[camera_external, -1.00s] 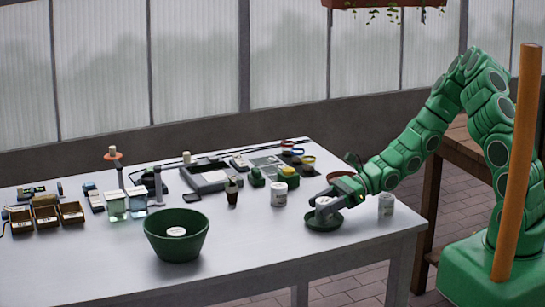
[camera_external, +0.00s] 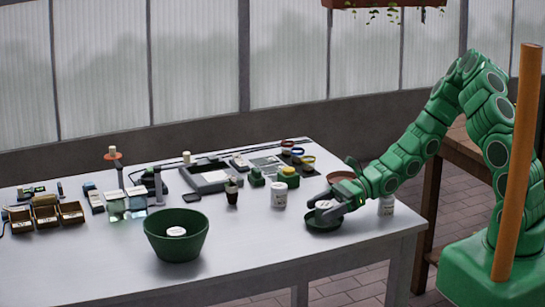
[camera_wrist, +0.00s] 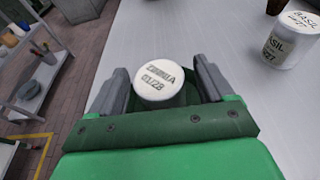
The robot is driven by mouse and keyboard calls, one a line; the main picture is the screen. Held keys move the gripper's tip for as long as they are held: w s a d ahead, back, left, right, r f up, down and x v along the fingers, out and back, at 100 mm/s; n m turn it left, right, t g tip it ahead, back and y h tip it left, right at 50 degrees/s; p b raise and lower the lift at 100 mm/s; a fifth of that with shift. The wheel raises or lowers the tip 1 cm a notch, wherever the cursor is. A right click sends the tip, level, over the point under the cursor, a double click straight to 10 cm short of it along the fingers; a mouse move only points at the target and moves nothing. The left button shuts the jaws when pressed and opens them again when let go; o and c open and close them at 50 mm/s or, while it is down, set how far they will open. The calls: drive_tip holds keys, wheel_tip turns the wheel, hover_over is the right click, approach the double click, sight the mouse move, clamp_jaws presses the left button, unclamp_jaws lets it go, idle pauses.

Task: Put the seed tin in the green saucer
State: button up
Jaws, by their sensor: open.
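A seed tin with a white lid marked "ZINNIA" (camera_wrist: 160,80) stands between my gripper's fingers in the wrist view. In the outside view its lid (camera_external: 324,204) shows over the green saucer (camera_external: 323,226) near the table's right front part, so the tin appears to be in the saucer. My gripper (camera_external: 332,208) is open around the tin, low over the saucer. In the wrist view the two fingers of my gripper (camera_wrist: 159,88) are on either side of the lid. The tin's lower part and much of the saucer are hidden.
A tin marked "BASIL" (camera_wrist: 281,48) stands left of the saucer in the outside view (camera_external: 279,196). Another white tin (camera_external: 386,206) is to the right, beside my arm. A green bowl (camera_external: 176,248) holds a white-lidded thing. A brown dish (camera_external: 341,176) lies behind my gripper.

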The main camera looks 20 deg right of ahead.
drive_tip(key=shift+r, duration=0.1)
drive_tip(key=shift+d+r, duration=0.1)
drive_tip(key=shift+d, duration=0.05)
drive_tip(key=shift+v, duration=0.8)
drive_tip(key=v, duration=0.3)
drive_tip(key=shift+w+d, duration=0.1)
drive_tip(key=shift+d, duration=0.15)
wheel_tip(320, 180, up, 2)
drive_tip(key=shift+a, duration=0.15)
drive_tip(key=shift+r, duration=2.5)
